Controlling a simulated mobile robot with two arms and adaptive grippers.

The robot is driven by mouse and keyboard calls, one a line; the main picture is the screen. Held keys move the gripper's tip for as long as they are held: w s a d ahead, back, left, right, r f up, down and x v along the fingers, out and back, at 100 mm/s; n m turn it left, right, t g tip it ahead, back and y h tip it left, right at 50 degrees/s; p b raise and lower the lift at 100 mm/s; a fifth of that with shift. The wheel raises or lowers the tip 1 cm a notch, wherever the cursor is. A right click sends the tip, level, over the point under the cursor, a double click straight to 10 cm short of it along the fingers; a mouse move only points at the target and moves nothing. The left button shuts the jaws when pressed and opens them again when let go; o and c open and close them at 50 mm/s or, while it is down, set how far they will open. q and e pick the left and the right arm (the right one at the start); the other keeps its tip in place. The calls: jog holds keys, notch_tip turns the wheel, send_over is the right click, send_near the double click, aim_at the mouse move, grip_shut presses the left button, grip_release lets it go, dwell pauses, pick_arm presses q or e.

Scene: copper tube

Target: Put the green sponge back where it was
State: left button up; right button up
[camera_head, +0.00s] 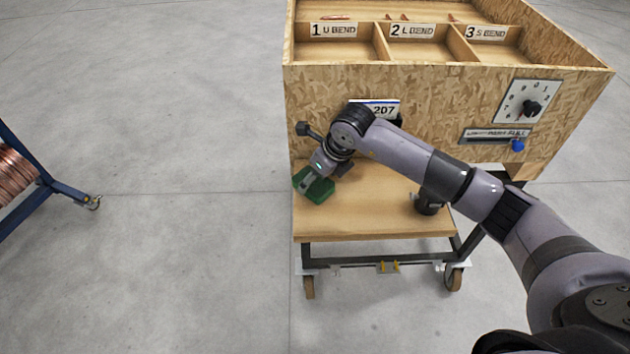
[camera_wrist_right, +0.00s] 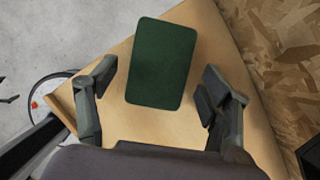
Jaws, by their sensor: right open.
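The green sponge (camera_head: 318,187) lies at the left end of the wooden shelf (camera_head: 375,220) of the cart, below the box front. It also shows in the right wrist view (camera_wrist_right: 162,63) as a dark green rounded block, flat on the wood. My right gripper (camera_head: 318,181) is at the sponge, partly covering it in the head view. In the right wrist view its two fingers (camera_wrist_right: 157,84) are spread, one on each side of the sponge, with a gap on both sides. My left gripper is not in view.
An upright chipboard box (camera_head: 330,90) with labelled compartments, a dial (camera_head: 528,104) and a slot stands behind the shelf. A dark cup-like object (camera_head: 428,203) stands on the shelf's right part. A blue rack (camera_head: 60,189) with copper coil stands far left. The floor between is clear.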

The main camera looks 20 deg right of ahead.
jog(key=b+v, duration=0.3)
jog(key=v, duration=0.6)
jog(key=shift+s+r, duration=0.15)
jog(key=shift+r, duration=0.2)
